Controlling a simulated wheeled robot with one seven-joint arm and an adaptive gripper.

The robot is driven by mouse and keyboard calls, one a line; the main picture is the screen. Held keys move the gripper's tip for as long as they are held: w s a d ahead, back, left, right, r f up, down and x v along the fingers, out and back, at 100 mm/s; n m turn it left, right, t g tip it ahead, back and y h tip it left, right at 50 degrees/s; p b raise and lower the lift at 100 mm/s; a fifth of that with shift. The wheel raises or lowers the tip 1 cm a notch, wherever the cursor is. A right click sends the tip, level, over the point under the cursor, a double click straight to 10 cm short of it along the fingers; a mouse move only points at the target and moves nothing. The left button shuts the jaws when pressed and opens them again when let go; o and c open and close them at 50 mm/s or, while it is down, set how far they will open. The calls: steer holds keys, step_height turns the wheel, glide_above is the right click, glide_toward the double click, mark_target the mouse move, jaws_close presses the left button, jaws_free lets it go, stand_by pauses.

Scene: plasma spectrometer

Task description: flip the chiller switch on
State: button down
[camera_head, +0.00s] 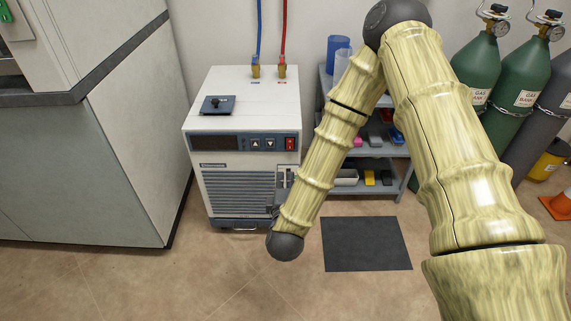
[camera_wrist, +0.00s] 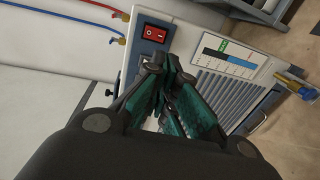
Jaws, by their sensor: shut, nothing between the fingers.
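The chiller (camera_head: 240,160) is a white box with a blue-grey louvred front. Its red rocker switch (camera_head: 290,143) sits at the upper right of the front panel, beside two arrow buttons and a dark display. In the wrist view the red switch (camera_wrist: 155,33) is in clear sight, just beyond my gripper (camera_wrist: 165,68). My gripper's green-padded fingers are shut and empty, in front of the chiller's front. I cannot tell whether the fingers touch the panel or which way the rocker is tilted.
Blue and red hoses (camera_head: 284,35) join brass fittings on the chiller's top. A small dark plate with a knob (camera_head: 217,104) lies there. A shelf (camera_head: 345,190) stands at right, a grey cabinet (camera_head: 125,150) at left. Gas cylinders (camera_head: 520,80) are farther right. A black mat (camera_head: 366,243) lies on open floor.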

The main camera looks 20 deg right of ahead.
steer(key=b, duration=0.3)
glide_toward(290, 144)
steer(key=w+f, duration=0.1)
steer(key=w, duration=0.2)
steer(key=w+f, duration=0.1)
steer(key=w, duration=0.1)
steer(key=shift+w+f, duration=0.2)
steer(key=shift+f, duration=0.15)
steer(key=shift+x, duration=0.8)
steer(key=shift+a+p, duration=0.15)
steer(key=shift+p, duration=0.2)
